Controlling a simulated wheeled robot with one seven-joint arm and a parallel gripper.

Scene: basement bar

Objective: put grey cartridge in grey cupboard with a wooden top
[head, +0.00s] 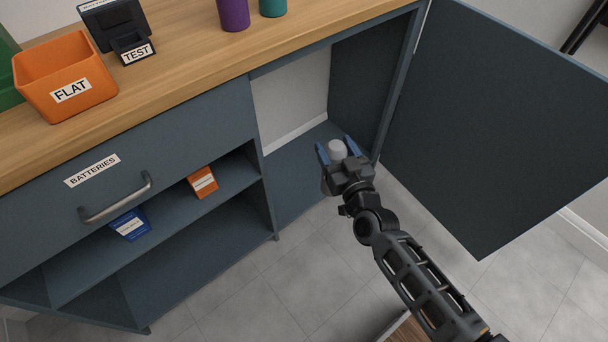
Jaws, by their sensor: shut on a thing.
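My gripper (336,152) is shut on the grey cartridge (338,149), whose light rounded end shows between the blue fingertips. The rest of the cartridge is hidden by the gripper body. The grey cupboard (190,121) has a wooden top (180,52), and its right compartment stands open with the door (495,125) swung out to the right. My gripper is at the front of that open compartment, over its floor (297,172) in the picture. I cannot tell how far inside the cartridge is.
The open door stands right of my arm. Left are a drawer labelled BATTERIES (92,171) and shelves with an orange box (203,182) and a blue box (130,224). An orange FLAT bin (65,78), a dark TEST device (117,25) and purple (233,14) and teal (273,7) containers stand on top.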

